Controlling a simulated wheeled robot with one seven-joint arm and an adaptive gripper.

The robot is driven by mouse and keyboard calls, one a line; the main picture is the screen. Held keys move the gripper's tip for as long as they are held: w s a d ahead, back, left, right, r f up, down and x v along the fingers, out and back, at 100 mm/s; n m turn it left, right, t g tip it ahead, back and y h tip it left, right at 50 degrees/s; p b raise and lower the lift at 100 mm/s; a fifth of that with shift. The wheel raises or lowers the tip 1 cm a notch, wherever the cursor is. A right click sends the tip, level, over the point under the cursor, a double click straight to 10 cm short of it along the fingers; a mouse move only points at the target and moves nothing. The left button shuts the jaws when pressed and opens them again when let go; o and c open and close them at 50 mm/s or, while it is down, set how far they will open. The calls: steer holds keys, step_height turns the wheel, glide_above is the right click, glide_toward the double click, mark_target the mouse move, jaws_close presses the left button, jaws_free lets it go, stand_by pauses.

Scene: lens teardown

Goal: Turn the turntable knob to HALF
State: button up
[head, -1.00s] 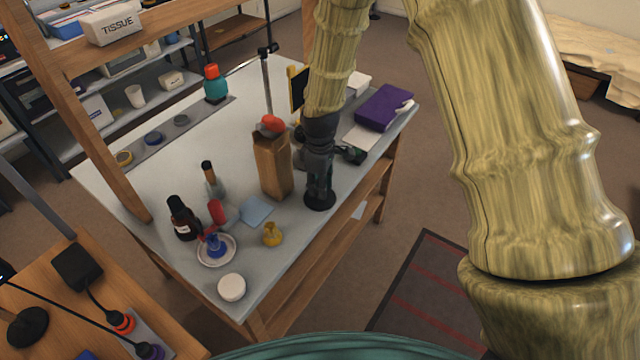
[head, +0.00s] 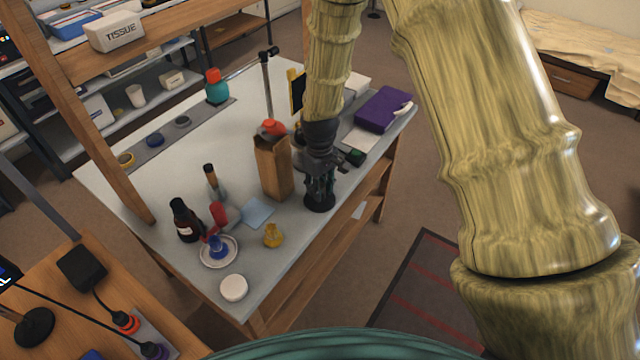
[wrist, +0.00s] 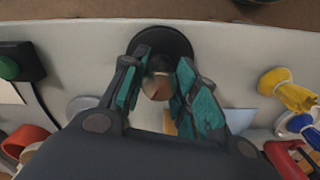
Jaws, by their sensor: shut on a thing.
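My gripper (head: 320,190) points down at the near right edge of the grey worktable, over a round black base (head: 320,204). In the wrist view my gripper's teal-padded fingers (wrist: 158,88) close around a small shiny round piece (wrist: 158,86), which shows brownish reflections. The same black base (wrist: 162,40) shows as a disc behind it. I cannot tell for sure from the pictures that this piece is the turntable knob. No HALF mark is readable, and the fingers hide part of the piece.
A brown box (head: 274,168) stands just left of my gripper. A black box with a green button (head: 355,157) and a purple box (head: 383,110) are behind right.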

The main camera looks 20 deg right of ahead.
steer(key=m+p, duration=0.1)
steer(key=m, duration=0.5)
steer(key=shift+r+p, duration=0.1)
steer(key=shift+p, duration=0.25)
steer(key=m+p, duration=0.1)
steer(key=m, duration=0.4)
steer(key=shift+m, duration=0.3)
steer(key=o, duration=1)
step_height(320, 180, up, 12)
stand_by(0.7)
